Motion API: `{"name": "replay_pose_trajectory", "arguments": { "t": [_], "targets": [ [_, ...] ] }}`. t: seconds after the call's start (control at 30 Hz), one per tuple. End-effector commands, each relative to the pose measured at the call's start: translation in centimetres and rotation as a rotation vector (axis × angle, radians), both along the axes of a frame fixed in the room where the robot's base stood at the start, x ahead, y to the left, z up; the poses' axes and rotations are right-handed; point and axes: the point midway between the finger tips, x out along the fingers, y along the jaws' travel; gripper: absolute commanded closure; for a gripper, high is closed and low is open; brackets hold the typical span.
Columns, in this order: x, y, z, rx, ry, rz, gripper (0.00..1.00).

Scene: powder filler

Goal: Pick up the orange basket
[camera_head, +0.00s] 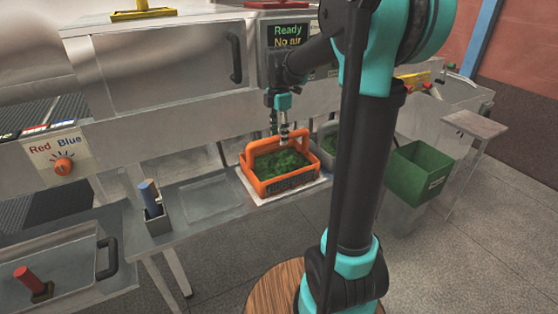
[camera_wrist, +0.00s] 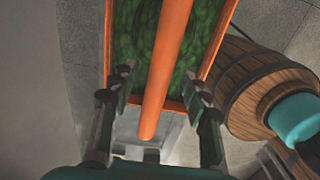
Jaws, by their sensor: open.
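The orange basket (camera_head: 279,187) holds green leafy contents and sits on a pale pad on the metal bench. Its orange handle bar arches over the top. My gripper (camera_head: 284,133) is above the basket, at the handle. In the wrist view, the basket's rim (camera_wrist: 205,62) and green contents lie beyond the fingers. The handle bar (camera_wrist: 167,70) runs between the two open fingertips of my gripper (camera_wrist: 162,80), apart from both as far as I can see. In the head view the fingertips partly overlap the handle, so exact contact there is hard to see.
A grey container (camera_head: 328,148) with green contents stands right behind the basket, partly hidden by my arm. A green bin (camera_head: 418,172) is at the right. A blue-handled item in a small holder (camera_head: 155,218) stands left on the bench. The bench between is clear.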

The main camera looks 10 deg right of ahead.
Motion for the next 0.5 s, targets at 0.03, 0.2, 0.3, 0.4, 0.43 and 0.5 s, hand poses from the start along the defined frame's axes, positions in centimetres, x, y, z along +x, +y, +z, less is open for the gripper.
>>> {"name": "replay_pose_trajectory", "arguments": {
  "t": [0.03, 0.2, 0.3, 0.4, 0.43, 0.5],
  "targets": [
    [0.1, 0.0, -0.7, 0.0, 0.0, 0.0, 0.53],
    [0.0, 0.0, -1.8, 0.0, 0.0, 0.0, 0.53],
    [0.0, 0.0, -1.9, 0.0, 0.0, 0.0, 0.53],
    [0.0, 0.0, -1.9, 0.0, 0.0, 0.0, 0.53],
    [0.0, 0.0, -1.9, 0.0, 0.0, 0.0, 0.56],
    [0.0, 0.0, -1.9, 0.0, 0.0, 0.0, 0.64]
  ]
}}
